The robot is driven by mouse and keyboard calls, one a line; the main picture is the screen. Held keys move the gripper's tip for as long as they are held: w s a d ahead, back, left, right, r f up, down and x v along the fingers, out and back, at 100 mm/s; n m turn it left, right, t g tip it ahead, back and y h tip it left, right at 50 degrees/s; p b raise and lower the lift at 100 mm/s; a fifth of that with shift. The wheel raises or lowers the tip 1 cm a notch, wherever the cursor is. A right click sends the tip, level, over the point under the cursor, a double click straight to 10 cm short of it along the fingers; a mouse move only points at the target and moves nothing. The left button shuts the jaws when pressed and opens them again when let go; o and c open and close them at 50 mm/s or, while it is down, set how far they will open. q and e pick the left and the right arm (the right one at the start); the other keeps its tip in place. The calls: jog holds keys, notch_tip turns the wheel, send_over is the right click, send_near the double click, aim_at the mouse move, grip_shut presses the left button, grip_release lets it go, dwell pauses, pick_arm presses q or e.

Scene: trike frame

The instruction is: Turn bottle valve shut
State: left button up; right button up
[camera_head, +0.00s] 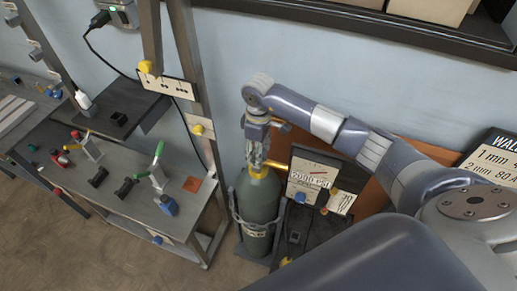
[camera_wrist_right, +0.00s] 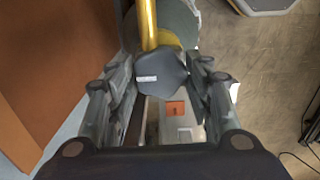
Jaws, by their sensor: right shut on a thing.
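A dark green gas bottle (camera_head: 258,207) stands upright in a holder at the wall, with a yellow valve body (camera_head: 260,173) on top. My right gripper (camera_head: 257,161) reaches down onto the top of the bottle. In the right wrist view the dark valve knob (camera_wrist_right: 161,72) sits between the two fingers of my right gripper (camera_wrist_right: 160,70), which are shut on it from both sides. A yellow pipe (camera_wrist_right: 147,22) runs out past the knob. In the head view the fingers hide the knob. My left gripper is not in view.
A welding unit with a gauge panel (camera_head: 314,178) stands right beside the bottle. A workbench (camera_head: 120,185) with clamps and small tools is at the left. A metal post (camera_head: 200,90) rises between bench and bottle. A shelf (camera_head: 400,30) runs along the wall above my arm.

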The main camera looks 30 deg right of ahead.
jog(key=shift+w+r, duration=0.1)
dwell(0.4)
jog(key=o, duration=1.1)
notch_tip(320, 180, up, 12)
jog(key=shift+f, duration=0.1)
